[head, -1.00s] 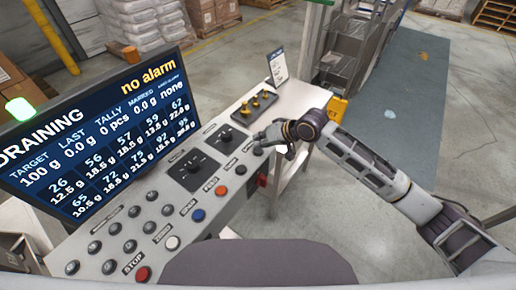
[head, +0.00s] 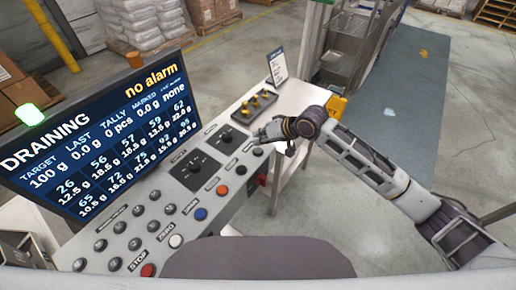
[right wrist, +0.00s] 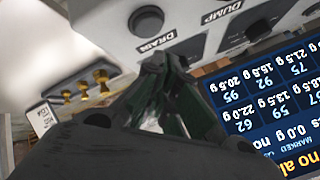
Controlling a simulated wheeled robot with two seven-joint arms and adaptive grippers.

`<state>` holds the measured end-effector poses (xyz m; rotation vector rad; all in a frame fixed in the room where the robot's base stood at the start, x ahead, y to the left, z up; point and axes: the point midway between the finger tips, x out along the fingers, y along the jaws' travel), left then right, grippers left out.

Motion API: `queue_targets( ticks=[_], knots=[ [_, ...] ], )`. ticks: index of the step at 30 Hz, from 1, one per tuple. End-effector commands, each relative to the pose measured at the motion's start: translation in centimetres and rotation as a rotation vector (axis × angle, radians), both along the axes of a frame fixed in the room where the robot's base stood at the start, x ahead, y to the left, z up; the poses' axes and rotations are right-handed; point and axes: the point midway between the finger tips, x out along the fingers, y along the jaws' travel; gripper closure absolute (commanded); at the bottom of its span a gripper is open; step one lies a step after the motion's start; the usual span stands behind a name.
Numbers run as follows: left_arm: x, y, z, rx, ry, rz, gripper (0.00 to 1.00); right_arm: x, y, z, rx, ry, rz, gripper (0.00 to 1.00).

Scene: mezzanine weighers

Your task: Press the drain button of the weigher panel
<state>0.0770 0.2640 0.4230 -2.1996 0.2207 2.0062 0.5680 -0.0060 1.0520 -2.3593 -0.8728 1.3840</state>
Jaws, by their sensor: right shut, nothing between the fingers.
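The weigher panel (head: 215,207) is a pale sloped console with rows of buttons. The dark drain button (head: 257,151) sits at its far right end. In the right wrist view the round drain button (right wrist: 146,21) is above its "DRAIN" label. My right gripper (head: 262,134) hovers beside that end of the panel, just beyond the button. In the right wrist view its shut, empty fingertips (right wrist: 163,62) are below the label, apart from the button. The screen (head: 100,135) reads "DRAINING" and "no alarm". My left gripper is not in view.
A tray of brass weights (head: 254,106) and a small sign (head: 277,68) stand on the bench behind my right gripper. A red stop button (head: 148,270) is at the near end. Open floor lies to the right.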

Motion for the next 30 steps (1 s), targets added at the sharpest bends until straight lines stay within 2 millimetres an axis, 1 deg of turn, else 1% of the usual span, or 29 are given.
queue_targets(
  ticks=[1, 6, 18, 30],
  knots=[
    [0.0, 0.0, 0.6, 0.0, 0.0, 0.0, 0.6, 0.0, 0.0, 0.6, 0.0, 0.0, 0.0, 1.0],
    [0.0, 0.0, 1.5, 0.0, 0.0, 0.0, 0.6, 0.0, 0.0, 1.4, 0.0, 0.001, -0.001, 1.0],
    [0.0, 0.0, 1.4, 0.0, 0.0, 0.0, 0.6, 0.0, 0.0, 3.4, 0.001, 0.0, 0.001, 1.0],
    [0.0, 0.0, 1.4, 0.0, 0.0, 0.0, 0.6, 0.0, 0.0, 3.5, 0.0, 0.001, 0.001, 1.0]
  ],
)
